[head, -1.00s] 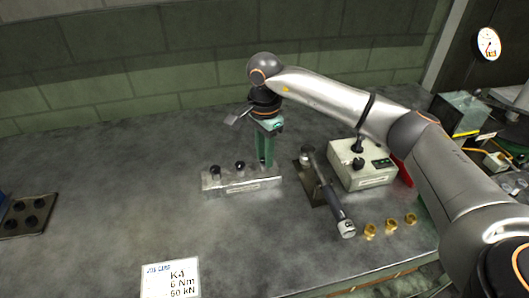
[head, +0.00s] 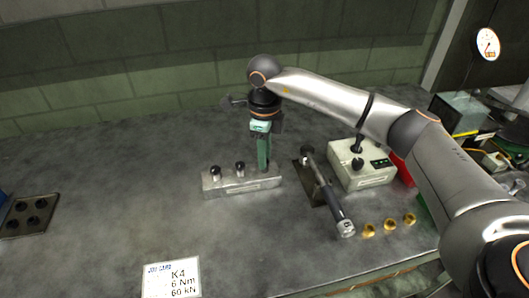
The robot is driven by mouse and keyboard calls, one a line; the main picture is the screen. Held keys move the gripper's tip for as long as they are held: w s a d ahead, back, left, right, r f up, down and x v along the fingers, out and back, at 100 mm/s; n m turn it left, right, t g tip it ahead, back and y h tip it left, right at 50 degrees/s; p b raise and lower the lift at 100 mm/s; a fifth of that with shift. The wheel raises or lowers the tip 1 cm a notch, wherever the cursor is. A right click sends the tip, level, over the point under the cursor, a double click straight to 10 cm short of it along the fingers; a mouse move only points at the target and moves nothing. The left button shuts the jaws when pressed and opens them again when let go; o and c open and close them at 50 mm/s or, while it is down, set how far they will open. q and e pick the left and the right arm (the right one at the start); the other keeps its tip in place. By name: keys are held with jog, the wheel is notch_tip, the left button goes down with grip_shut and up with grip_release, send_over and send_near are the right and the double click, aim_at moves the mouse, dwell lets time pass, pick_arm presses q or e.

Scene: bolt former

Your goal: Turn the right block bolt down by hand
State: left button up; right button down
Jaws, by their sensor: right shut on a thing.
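A grey metal block (head: 226,188) lies on the bench left of centre in the head view. A left bolt (head: 215,172) and a middle bolt (head: 240,167), both with dark heads, stand upright in its top. My right gripper (head: 264,167) points straight down at the block's right end, its green fingers seen nearly edge-on. It is shut on the right block bolt, which the fingers hide. How deep that bolt sits cannot be seen. My left gripper is not in view.
Just right of the block lies a torque wrench (head: 342,216) by a dark plate. Behind it stands a pale control box (head: 362,178). Several brass pieces (head: 390,224) lie near the front edge. A job card (head: 171,279) and a holed dark plate (head: 30,215) are left. Bench between is clear.

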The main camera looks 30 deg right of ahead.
jog(key=m, duration=0.6)
jog(key=shift+r+m+p, duration=0.15)
jog(key=shift+m+p, duration=0.15)
jog(key=shift+p, duration=0.1)
jog(key=m+p, duration=0.1)
jog(key=m, duration=0.4)
jog(key=shift+w+m, duration=0.1)
jog(key=shift+m, duration=0.3)
jog(key=c, duration=1)
grip_release()
jog(key=o, duration=0.4)
jog(key=shift+c, duration=0.2)
notch_tip(320, 180, up, 12)
jog(key=shift+r+b, duration=0.2)
jog(key=shift+b, duration=0.15)
